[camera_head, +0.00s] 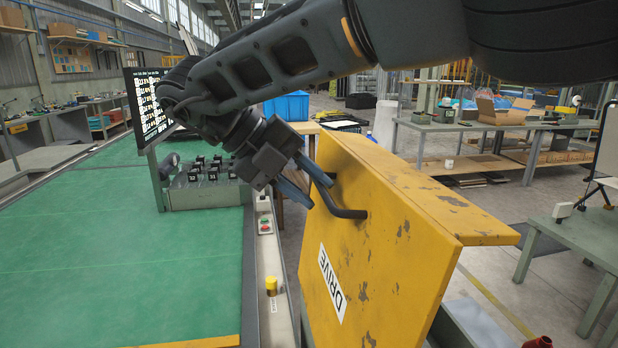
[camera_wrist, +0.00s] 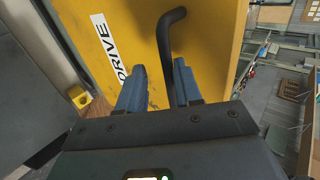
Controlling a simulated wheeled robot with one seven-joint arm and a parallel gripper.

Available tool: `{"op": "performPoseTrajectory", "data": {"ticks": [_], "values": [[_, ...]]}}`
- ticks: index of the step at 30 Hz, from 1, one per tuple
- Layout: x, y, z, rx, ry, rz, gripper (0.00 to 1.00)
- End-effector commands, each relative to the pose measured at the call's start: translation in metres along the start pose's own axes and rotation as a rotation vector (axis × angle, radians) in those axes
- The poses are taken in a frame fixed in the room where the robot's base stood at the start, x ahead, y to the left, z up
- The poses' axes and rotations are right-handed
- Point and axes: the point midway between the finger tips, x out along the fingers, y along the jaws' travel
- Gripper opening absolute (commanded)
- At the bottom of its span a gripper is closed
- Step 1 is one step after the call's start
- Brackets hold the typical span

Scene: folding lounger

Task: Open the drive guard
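The drive guard (camera_head: 390,255) is a worn yellow metal cover with a white DRIVE label, right of the green conveyor. In the head view its labelled face leans and a second yellow face runs off to the right. Its black bent bar handle (camera_head: 345,212) stands out from the labelled face. My gripper (camera_head: 304,190) is at the handle, with its two blue fingers apart. In the wrist view the guard (camera_wrist: 215,60) fills the middle, and the handle (camera_wrist: 163,40) runs down into the gap between my fingers (camera_wrist: 158,80). Contact cannot be told.
A bench (camera_head: 575,240) stands right of the guard, with floor between.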

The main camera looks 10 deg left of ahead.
Motion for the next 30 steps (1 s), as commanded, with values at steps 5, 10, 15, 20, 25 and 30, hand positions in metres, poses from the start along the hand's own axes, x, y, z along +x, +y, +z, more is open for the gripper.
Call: {"op": "performPoseTrajectory", "data": {"ticks": [5, 10, 15, 20, 25, 30], "values": [[-0.001, -0.001, 0.000, 0.001, 0.000, 0.000, 0.38], [-0.004, -0.002, 0.001, 0.003, -0.001, 0.000, 0.38], [-0.022, -0.001, 0.001, 0.004, -0.003, -0.001, 0.38], [-0.049, 0.000, 0.001, 0.004, -0.003, 0.000, 0.38], [-0.070, 0.000, 0.000, 0.002, -0.001, 0.000, 0.38], [-0.079, -0.001, 0.000, 0.001, 0.000, 0.000, 0.38]]}}
